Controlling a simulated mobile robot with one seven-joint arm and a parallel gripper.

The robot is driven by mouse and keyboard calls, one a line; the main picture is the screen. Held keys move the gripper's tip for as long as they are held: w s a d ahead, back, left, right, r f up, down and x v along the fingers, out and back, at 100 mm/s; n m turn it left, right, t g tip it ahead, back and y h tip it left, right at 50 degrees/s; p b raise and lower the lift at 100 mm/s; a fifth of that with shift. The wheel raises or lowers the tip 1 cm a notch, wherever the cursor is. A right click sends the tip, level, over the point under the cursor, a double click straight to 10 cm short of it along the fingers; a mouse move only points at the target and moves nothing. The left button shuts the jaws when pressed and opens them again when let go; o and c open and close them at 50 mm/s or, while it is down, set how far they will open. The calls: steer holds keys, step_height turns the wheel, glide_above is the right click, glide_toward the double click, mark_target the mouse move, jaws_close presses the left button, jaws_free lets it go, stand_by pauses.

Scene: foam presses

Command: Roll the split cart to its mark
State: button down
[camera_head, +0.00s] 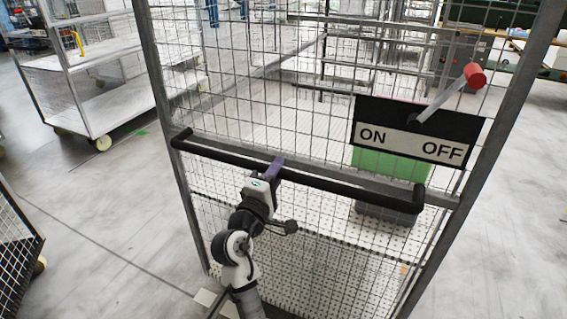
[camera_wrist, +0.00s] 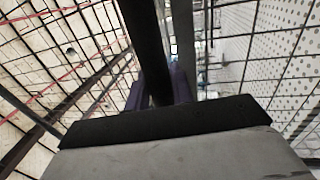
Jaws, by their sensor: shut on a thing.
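The split cart (camera_head: 178,165) stands right in front of me, a tall grey frame with wire mesh panels. A black push bar (camera_head: 340,187) runs across its near side. My gripper (camera_head: 274,168) is shut on this bar, left of its middle. In the wrist view the black bar (camera_wrist: 146,45) passes between my purple fingers (camera_wrist: 160,88). A black and white ON/OFF sign (camera_head: 412,140) with a red-tipped lever (camera_head: 474,76) hangs on the mesh. Behind the mesh are a green box (camera_head: 385,165) and a grey bin. I cannot make out the floor mark.
Another cart with white shelves (camera_head: 95,52) and wheels stands at the back left. Part of a mesh cart (camera_head: 15,235) shows at the left edge. Grey floor (camera_head: 110,190) lies clear between them. Benches and shelving stand at the back. A small green floor patch (camera_head: 137,132) lies beside the shelved cart.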

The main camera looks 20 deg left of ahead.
steer(key=shift+s, duration=1.5)
steer(key=c, duration=1.2)
jaws_free()
steer(key=shift+c, duration=0.2)
steer(key=s+f+b, duration=0.2)
steer(key=s+b, duration=0.2)
steer(key=s, duration=0.9)
steer(key=shift+s+a+f, duration=0.25)
steer(key=shift+s+f, duration=0.05)
steer(key=shift+f, duration=0.05)
